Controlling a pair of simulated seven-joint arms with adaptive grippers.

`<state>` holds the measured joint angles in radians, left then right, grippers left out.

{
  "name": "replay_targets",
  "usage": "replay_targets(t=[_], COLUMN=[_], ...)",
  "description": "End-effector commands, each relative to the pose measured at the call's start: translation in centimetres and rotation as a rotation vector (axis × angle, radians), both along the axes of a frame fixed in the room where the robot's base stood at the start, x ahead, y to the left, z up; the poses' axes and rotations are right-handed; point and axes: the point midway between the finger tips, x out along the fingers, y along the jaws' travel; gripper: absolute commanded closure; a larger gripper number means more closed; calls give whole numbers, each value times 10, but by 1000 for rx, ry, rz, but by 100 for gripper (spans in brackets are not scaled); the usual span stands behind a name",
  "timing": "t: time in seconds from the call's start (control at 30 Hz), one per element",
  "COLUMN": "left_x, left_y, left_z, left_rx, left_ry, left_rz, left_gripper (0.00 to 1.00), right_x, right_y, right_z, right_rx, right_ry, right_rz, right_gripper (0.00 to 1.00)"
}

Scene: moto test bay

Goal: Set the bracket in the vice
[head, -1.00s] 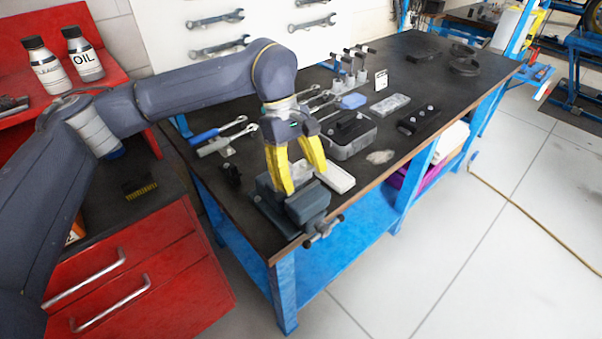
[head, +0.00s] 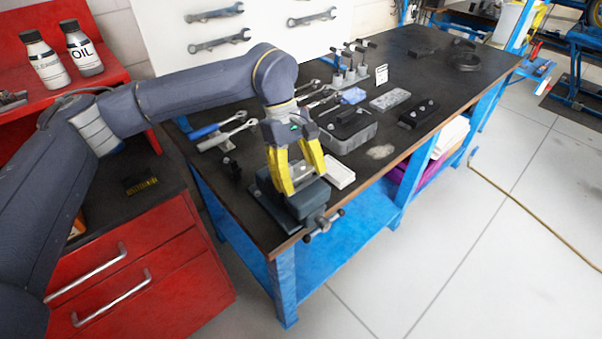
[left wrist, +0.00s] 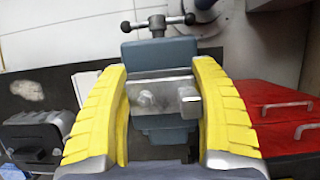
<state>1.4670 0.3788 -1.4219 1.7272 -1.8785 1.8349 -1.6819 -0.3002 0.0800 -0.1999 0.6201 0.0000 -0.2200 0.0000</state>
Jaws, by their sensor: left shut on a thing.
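The blue-grey vice (head: 308,198) stands at the near corner of the dark workbench, its T-handle toward the front edge. My left gripper (head: 301,183), with yellow fingers, points down over the vice. It is shut on the bracket, a grey metal piece (left wrist: 165,94) with round bosses, seen between the fingers in the left wrist view. There the bracket lies over the vice's jaw gap, with a jaw (left wrist: 160,53) beyond it. The bracket hides part of the gap, so I cannot tell whether it touches the jaws. My right gripper is not in view.
A white tray (head: 340,173) lies close beside the vice. A grey bin (head: 347,132) with a dark object stands behind it. Wrenches (head: 228,134) and a small black part (head: 231,167) lie to the left. The red drawer cabinet (head: 140,270) stands left of the bench.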

Motion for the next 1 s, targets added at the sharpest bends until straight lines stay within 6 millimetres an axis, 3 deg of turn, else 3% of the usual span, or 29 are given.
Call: replay_targets(t=[0.83,0.87,1.0], left_x=[0,0,0], left_y=[0,0,0], left_z=[-17,-17,-17], left_rx=[-1,-1,-1], left_ry=[-1,-1,-1], left_rz=[0,0,0], left_gripper=[73,34,18], right_x=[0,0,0], right_y=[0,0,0], right_z=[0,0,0], right_rx=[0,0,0], right_ry=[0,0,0], right_rz=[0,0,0], right_gripper=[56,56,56])
